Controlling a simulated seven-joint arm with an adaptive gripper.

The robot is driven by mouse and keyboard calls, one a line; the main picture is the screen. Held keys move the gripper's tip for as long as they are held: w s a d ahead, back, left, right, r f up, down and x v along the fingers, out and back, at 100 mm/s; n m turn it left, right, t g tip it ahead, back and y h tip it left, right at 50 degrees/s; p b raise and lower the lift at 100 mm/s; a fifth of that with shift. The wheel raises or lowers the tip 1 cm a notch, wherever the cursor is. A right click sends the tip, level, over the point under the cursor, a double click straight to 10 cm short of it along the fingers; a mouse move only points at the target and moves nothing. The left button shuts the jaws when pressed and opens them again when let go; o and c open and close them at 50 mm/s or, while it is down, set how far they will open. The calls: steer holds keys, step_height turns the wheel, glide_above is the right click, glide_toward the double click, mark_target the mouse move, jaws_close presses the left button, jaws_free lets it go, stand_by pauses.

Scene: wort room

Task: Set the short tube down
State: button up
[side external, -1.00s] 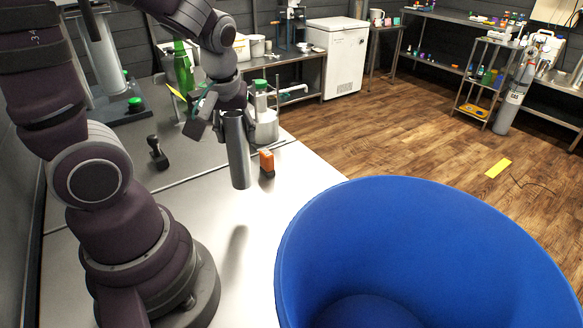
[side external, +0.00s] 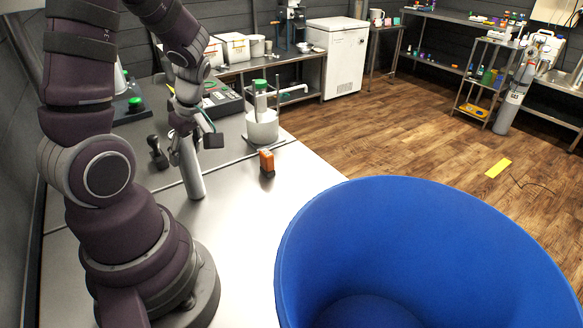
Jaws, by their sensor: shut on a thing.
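The short tube (side external: 191,172) is a plain grey metal cylinder in the side external view, left of centre. It stands nearly upright, leaning slightly, over the steel table (side external: 262,222). Its lower end is at or just above the tabletop; I cannot tell whether it touches. My gripper (side external: 184,138) is shut on the upper part of the tube, and the fingers partly hide its top.
An orange-and-black object (side external: 267,163) stands right of the tube. A black-handled tool (side external: 157,152) stands close on its left. A white vessel with a green-topped column (side external: 262,125) is behind. A large blue tub (side external: 420,215) fills the front right. The table in front is clear.

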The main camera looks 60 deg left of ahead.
steer(key=shift+f, duration=0.15)
steer(key=o, duration=1.2)
steer(key=shift+c, duration=0.2)
steer(key=v, duration=1.2)
steer(key=w+d+m+t+h, duration=0.1)
steer(key=d+m+t+h, duration=0.1)
steer(key=d+m, duration=0.5)
steer(key=w+d+r+m+t+h, duration=0.1)
steer(key=d+m+t, duration=0.4)
steer(key=m, duration=1)
steer(key=d+h, duration=0.1)
steer(key=d, duration=0.1)
steer(key=shift+w+d+m, duration=0.3)
steer(key=shift+w+d, duration=0.05)
steer(key=shift+d, duration=0.05)
steer(key=shift+r, duration=0.1)
